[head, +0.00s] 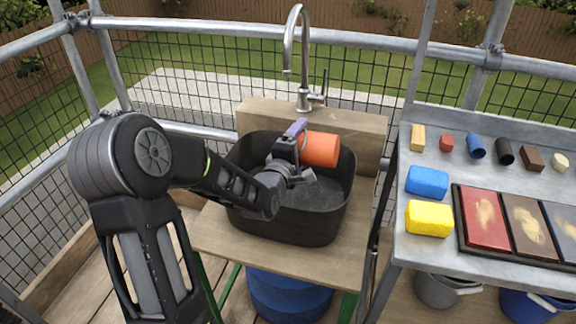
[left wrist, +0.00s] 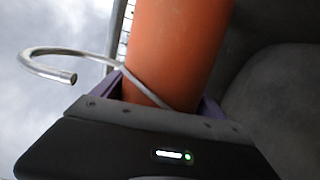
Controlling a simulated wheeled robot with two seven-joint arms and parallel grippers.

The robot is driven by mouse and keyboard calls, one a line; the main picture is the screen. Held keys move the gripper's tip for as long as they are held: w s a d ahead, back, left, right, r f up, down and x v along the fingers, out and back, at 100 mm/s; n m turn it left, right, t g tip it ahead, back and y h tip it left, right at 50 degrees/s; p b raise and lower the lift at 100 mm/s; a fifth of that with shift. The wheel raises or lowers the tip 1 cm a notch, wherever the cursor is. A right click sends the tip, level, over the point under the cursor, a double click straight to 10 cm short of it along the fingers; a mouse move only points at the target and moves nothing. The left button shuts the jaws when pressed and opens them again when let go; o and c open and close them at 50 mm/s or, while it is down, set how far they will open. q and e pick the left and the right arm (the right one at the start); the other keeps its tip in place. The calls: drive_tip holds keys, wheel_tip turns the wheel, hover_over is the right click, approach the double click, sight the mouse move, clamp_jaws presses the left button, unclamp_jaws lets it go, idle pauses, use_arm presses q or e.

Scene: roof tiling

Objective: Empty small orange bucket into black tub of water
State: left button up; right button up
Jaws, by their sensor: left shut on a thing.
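The small orange bucket (head: 320,149) lies tipped on its side over the black tub (head: 345,190), near the tub's back right. My left gripper (head: 298,140) is shut on the bucket, with a purple finger showing beside it. The black tub's floor shows dark grey. I cannot tell whether anything is left inside the bucket. My right gripper is not in view.
A steel tap (head: 303,60) stands behind the tub on a wooden block (head: 365,135). To the right, a metal table (head: 420,255) bears a blue sponge (head: 427,181), a yellow sponge (head: 429,218), a paint tray (head: 462,238) and several small blocks. Metal railings surround the place.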

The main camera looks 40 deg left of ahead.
use_arm(q)
drive_tip(key=shift+n, duration=0.4)
drive_tip(key=shift+s+a+n+b, duration=0.1)
drive_tip(key=shift+a+n+b, duration=0.2)
drive_tip(key=shift+n, duration=0.45)
drive_tip(key=shift+s+a+n+b, duration=0.1)
drive_tip(key=shift+a+n+b, duration=0.15)
drive_tip(key=shift+n, duration=0.5)
drive_tip(key=n, duration=0.2)
drive_tip(key=a+n, duration=0.2)
drive_tip(key=n, duration=0.1)
drive_tip(key=shift+s+f+n+t, duration=0.3)
drive_tip(key=shift+f+t, duration=0.05)
drive_tip(key=shift+t, duration=0.05)
drive_tip(key=m, duration=0.1)
drive_tip(key=d+m, duration=0.1)
drive_tip(key=m, duration=0.2)
drive_tip(key=shift+w+d+r, duration=0.15)
drive_tip(key=shift+w+r, duration=0.05)
drive_tip(key=shift+r, duration=0.15)
drive_tip(key=shift+d+h, duration=0.15)
drive_tip(key=shift+h, duration=0.15)
